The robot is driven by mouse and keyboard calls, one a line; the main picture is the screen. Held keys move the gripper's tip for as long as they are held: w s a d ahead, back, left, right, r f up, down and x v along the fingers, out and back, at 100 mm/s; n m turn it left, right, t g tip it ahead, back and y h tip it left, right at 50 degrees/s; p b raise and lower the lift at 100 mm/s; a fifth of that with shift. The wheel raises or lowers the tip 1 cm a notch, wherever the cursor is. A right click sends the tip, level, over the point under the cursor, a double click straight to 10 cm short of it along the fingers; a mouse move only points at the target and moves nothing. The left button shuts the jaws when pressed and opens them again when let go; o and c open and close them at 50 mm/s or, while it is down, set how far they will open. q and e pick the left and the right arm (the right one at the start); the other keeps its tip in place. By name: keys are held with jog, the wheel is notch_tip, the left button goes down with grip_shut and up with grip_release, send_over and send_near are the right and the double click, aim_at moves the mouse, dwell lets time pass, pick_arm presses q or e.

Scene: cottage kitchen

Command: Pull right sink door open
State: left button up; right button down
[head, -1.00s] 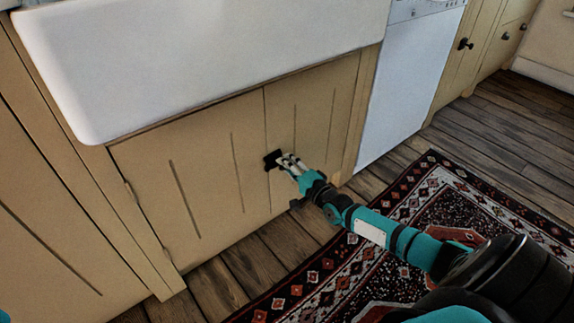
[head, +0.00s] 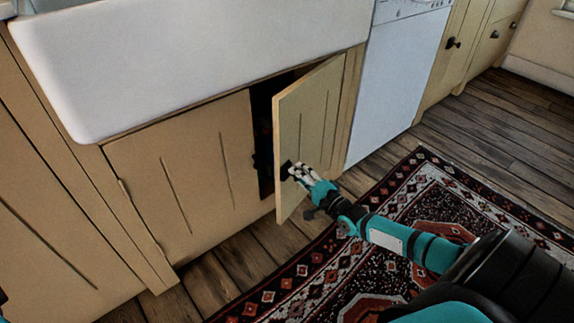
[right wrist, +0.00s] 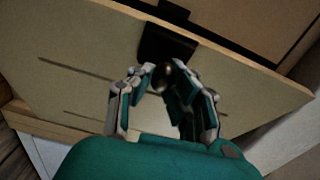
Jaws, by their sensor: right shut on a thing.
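The right sink door (head: 312,117) is a beige panel that stands partly open under the white sink, swung out from its right edge. Its dark knob (head: 287,171) is near the door's free edge. My right gripper (head: 297,172) is shut on the knob. In the right wrist view, the fingers (right wrist: 162,80) close around the knob in front of its dark backing plate (right wrist: 166,45), with the door panel (right wrist: 85,50) behind. The left sink door (head: 185,175) is closed. A dark gap into the cabinet shows between the two doors. My left gripper is not in view.
The white sink (head: 190,60) overhangs the doors. A white dishwasher (head: 400,75) stands to the right. A patterned rug (head: 440,185) lies on the wooden floor (head: 240,255) before the cabinet. The floor in front of the door looks clear.

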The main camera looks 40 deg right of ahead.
jog(key=s+d+p, duration=0.1)
jog(key=s+d, duration=0.2)
jog(key=s, duration=0.2)
jog(key=shift+s+d, duration=0.15)
jog(key=shift+d, duration=0.2)
jog(key=c, duration=1.2)
grip_release()
jog(key=shift+f, duration=0.1)
jog(key=shift+a, duration=0.1)
jog(key=s, duration=0.8)
jog(key=shift+d, duration=0.35)
jog(key=shift+c, duration=0.6)
